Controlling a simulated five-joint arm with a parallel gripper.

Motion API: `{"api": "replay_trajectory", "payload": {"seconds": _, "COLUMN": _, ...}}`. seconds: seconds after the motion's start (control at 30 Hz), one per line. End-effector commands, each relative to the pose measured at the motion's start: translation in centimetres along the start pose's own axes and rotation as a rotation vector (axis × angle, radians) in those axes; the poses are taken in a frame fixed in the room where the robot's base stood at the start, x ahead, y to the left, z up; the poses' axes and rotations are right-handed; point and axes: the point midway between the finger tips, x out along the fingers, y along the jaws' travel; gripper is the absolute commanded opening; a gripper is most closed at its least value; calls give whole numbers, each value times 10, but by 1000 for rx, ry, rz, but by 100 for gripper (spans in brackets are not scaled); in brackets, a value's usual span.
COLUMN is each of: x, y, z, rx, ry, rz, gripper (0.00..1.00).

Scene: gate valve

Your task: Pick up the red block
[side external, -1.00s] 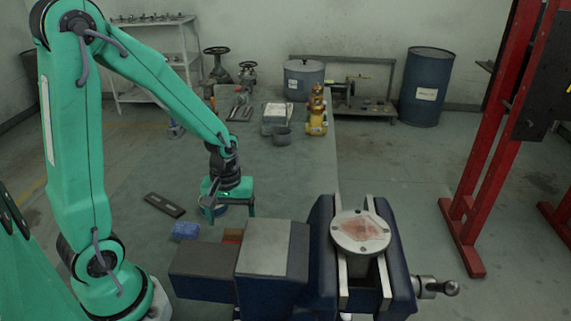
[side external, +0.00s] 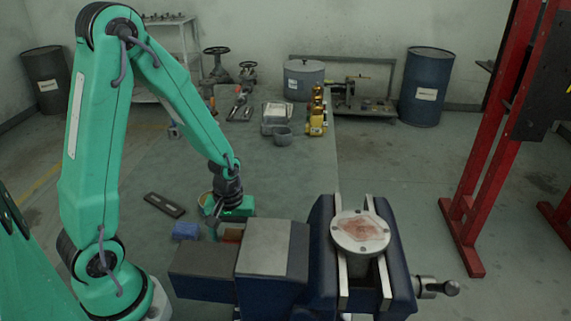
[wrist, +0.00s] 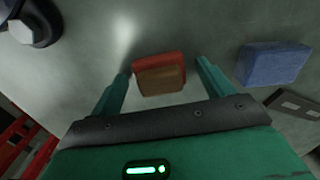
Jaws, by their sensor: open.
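The red block (wrist: 160,73) lies on the table, with a worn brownish face toward the camera in the wrist view. It lies between the two open fingers of my gripper (wrist: 162,82), a little nearer the left fingertip, with a clear gap to the right one. In the side view the red block (side external: 232,235) shows beside the vise, partly hidden. My gripper (side external: 231,222) is low, just above it, and its fingers are partly hidden there. I cannot tell whether the left finger touches the block.
A blue block (side external: 186,230) lies left of the red one and also shows in the wrist view (wrist: 272,63). A dark flat bar (side external: 164,205) lies behind it. The large blue vise (side external: 272,260) stands close on the right.

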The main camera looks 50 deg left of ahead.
Motion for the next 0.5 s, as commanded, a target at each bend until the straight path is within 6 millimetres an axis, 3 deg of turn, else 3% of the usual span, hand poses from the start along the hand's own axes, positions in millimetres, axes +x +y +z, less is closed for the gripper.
{"api": "replay_trajectory", "payload": {"seconds": 0.37, "x": 0, "y": 0, "z": 0, "rx": 0, "ry": 0, "rz": 0, "gripper": 80}}
{"api": "replay_trajectory", "payload": {"seconds": 0.4, "x": 0, "y": 0, "z": 0, "rx": 0, "ry": 0, "rz": 0, "gripper": 78}}
{"api": "replay_trajectory", "payload": {"seconds": 0.5, "x": 0, "y": 0, "z": 0, "rx": 0, "ry": 0, "rz": 0, "gripper": 58}}
